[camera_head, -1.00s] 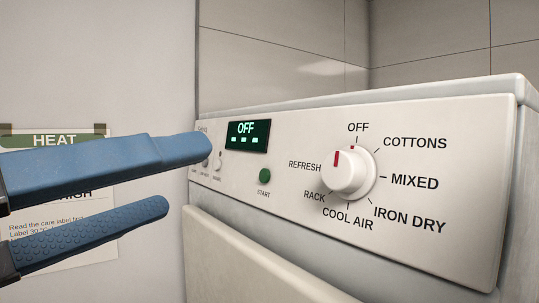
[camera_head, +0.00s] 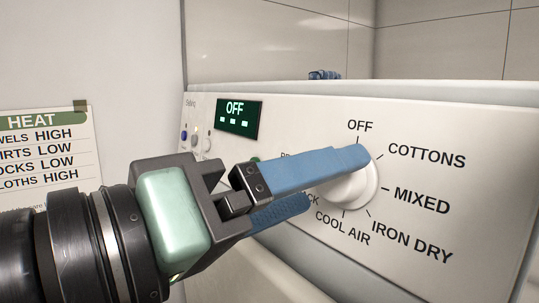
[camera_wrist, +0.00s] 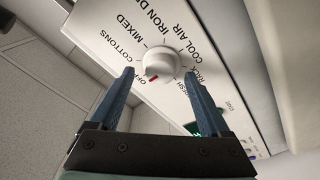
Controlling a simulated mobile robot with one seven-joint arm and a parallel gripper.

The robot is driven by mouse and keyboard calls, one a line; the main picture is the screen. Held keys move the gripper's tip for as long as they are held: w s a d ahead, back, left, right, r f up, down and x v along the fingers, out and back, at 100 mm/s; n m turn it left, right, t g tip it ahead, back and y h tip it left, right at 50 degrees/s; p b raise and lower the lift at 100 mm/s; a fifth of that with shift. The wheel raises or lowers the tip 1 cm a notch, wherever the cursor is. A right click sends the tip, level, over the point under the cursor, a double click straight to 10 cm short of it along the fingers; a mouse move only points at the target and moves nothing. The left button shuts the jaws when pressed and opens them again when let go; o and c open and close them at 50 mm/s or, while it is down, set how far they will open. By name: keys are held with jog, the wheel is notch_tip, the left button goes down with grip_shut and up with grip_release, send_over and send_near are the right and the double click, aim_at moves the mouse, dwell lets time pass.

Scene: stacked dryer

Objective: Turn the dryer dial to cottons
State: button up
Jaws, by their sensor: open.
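The white round dial (camera_head: 352,190) is on the dryer's control panel (camera_head: 462,180), ringed by printed labels, with OFF at the top and COTTONS (camera_head: 427,156) to its upper right. My gripper (camera_head: 318,188) has blue fingers and reaches in from the left, covering much of the dial in the head view. In the wrist view the dial (camera_wrist: 160,61) lies ahead of and between the open fingertips (camera_wrist: 158,74); contact cannot be told. The dial's red mark (camera_wrist: 153,78) points towards OFF. The display (camera_head: 239,118) reads OFF.
A heat chart (camera_head: 45,150) hangs on the wall at the left. Small buttons (camera_head: 196,136) sit at the panel's left end. A small blue item (camera_head: 324,75) shows above the panel's top edge. Tiled wall stands behind.

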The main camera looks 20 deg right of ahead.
jog(key=shift+x, duration=0.8)
jog(key=shift+a, duration=0.1)
grip_shut()
